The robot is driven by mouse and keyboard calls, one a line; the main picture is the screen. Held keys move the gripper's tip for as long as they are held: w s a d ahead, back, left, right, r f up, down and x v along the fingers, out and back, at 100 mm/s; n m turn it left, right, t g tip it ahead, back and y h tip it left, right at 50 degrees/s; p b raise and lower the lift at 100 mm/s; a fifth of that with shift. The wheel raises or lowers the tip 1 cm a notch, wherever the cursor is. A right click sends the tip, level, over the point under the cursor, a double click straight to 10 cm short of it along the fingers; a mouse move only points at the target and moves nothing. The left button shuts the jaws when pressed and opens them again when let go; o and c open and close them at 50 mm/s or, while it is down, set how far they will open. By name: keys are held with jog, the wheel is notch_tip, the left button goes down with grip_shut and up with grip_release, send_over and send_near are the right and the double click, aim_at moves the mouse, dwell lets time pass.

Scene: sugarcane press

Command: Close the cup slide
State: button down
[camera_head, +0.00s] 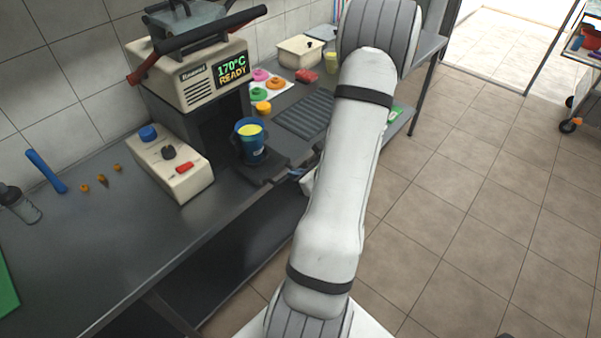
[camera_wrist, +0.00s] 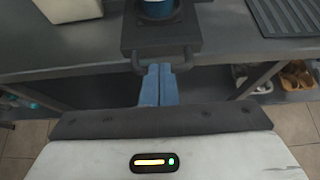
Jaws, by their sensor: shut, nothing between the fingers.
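The cup slide (camera_head: 262,171) is a dark flat plate that sticks out from the base of the press (camera_head: 195,75), past the counter's front edge. A blue cup (camera_head: 250,148) with yellow contents stands upright on it. The wrist view shows the slide (camera_wrist: 160,34) at top centre with the cup's lower part (camera_wrist: 157,8) on it. The slide's dark handle (camera_wrist: 137,62) faces me. My gripper (camera_wrist: 160,69) is shut and empty, its blue fingertips at the middle of the handle. I cannot tell whether they touch it. In the head view my arm hides most of the gripper.
A beige control box (camera_head: 172,165) with a blue knob, a dark knob and a red switch stands left of the slide. A ribbed dark mat (camera_head: 305,115) lies to the right. A lower shelf (camera_wrist: 232,82) holds shoes. Open tiled floor (camera_head: 470,190) lies right.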

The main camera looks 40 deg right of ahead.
aim_at(277, 171)
jog(key=x, duration=0.5)
jog(key=shift+w+f+p, duration=0.15)
jog(key=shift+w+p, duration=0.15)
jog(key=shift+p, duration=0.1)
